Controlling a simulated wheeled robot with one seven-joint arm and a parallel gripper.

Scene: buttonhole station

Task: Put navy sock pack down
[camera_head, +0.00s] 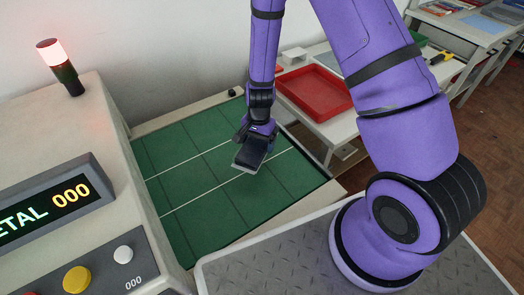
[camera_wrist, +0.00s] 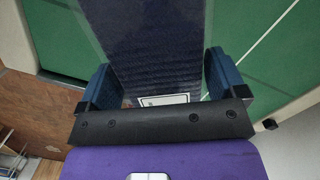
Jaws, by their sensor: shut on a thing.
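The navy sock pack (camera_head: 252,155) is a dark flat pack with a pale edge, held tilted over the green mat (camera_head: 190,207). In the wrist view the pack (camera_wrist: 158,45) shows ribbed dark blue fabric and a small white label, and fills the space between the fingers. My gripper (camera_head: 257,135) is shut on it; its two blue fingers press the pack's sides in the wrist view (camera_wrist: 159,82). Whether the pack's lower edge touches the mat cannot be told.
A beige machine with a lit display (camera_head: 45,208) and a red lamp (camera_head: 55,58) stands at the left. A red tray (camera_head: 313,92) sits on a white table behind at right. White lines cross the green mat, which is otherwise clear.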

